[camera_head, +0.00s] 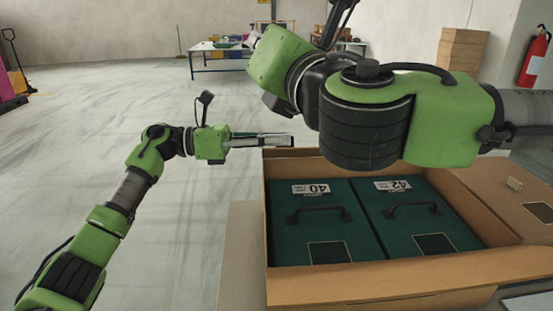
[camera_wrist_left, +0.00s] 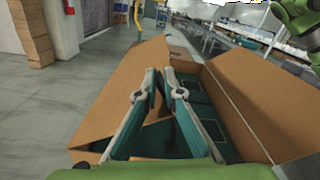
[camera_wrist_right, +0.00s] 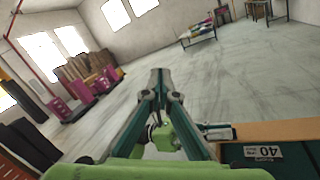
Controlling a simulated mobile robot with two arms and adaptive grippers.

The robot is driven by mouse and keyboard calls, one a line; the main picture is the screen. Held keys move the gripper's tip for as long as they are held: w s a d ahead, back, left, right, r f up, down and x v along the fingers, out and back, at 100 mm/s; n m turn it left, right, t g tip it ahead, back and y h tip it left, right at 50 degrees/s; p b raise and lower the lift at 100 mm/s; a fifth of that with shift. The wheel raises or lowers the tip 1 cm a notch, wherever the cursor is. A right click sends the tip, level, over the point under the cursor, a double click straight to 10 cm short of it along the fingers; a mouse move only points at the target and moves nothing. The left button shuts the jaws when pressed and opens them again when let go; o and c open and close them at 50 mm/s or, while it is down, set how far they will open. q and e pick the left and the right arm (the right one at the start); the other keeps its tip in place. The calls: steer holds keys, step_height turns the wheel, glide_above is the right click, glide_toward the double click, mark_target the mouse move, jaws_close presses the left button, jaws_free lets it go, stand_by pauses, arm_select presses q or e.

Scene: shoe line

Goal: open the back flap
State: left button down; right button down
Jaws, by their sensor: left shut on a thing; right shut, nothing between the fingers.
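An open cardboard box (camera_head: 390,297) holds two dark green shoe boxes, labelled 40 (camera_head: 335,240) and 42 (camera_head: 405,195). In the left wrist view its back flap (camera_wrist_left: 112,90) slants along the left side and the front flap (camera_wrist_left: 262,90) spreads on the right. My left gripper (camera_head: 291,140) is at the box's far left corner, level, shut on the back flap; its fingers also show in the left wrist view (camera_wrist_left: 160,78). My right gripper (camera_wrist_right: 160,78) is shut and empty, held above the box. My right arm hides much of the far edge in the head view.
A side flap (camera_head: 236,240) lies folded out on the left, another (camera_head: 520,185) on the right. A work table (camera_head: 215,50) stands far back. Stacked cartons (camera_head: 462,50) and a fire extinguisher (camera_head: 533,58) are at right. The floor at left is open.

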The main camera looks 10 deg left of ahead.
arm_select(q)
steer(key=shift+w+a, duration=0.1)
arm_select(e)
steer(key=s+d+f+n+g+h, duration=0.1)
steer(key=s+d+f+g+h, duration=0.15)
steer(key=f, duration=0.95)
steer(key=s+d+f+n+g+h, duration=0.15)
steer(key=f+h, duration=0.25)
steer(key=f, duration=0.7)
steer(key=w+a, duration=0.2)
steer(key=w, duration=0.9)
steer(key=shift+a+f+t, duration=0.25)
steer(key=shift+a+t, duration=0.05)
